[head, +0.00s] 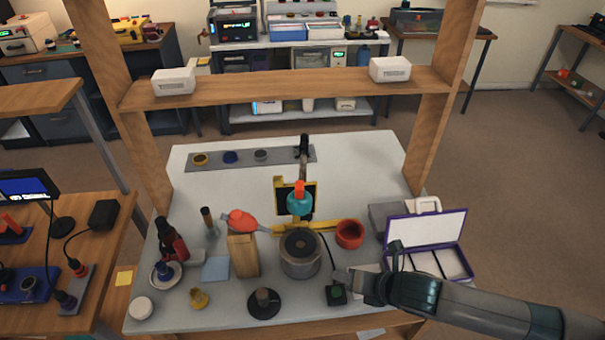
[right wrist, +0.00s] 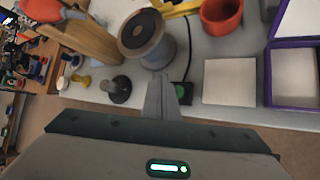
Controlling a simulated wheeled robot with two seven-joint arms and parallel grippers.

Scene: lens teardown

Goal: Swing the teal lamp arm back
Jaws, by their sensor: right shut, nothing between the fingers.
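The teal lamp head (head: 299,204), with an orange part on top, stands over the middle of the white table, in front of a yellow-framed dark panel (head: 281,190). A dark, thin arm (head: 303,152) rises behind it; I cannot tell how the two join. My right gripper (head: 354,284) is low at the table's front, right of a black box with a green button (head: 336,296), well short of the lamp. In the right wrist view the gripper (right wrist: 163,82) is shut and empty, its fingertips near the grey cylinder. The lamp head is outside that view. My left gripper is not visible.
A grey cylinder (head: 300,268) and a wooden block (head: 242,257) stand between front edge and lamp. A red-orange cup (head: 349,234) and an open purple-edged case (head: 426,241) are at right. A wooden frame shelf (head: 285,88) spans above.

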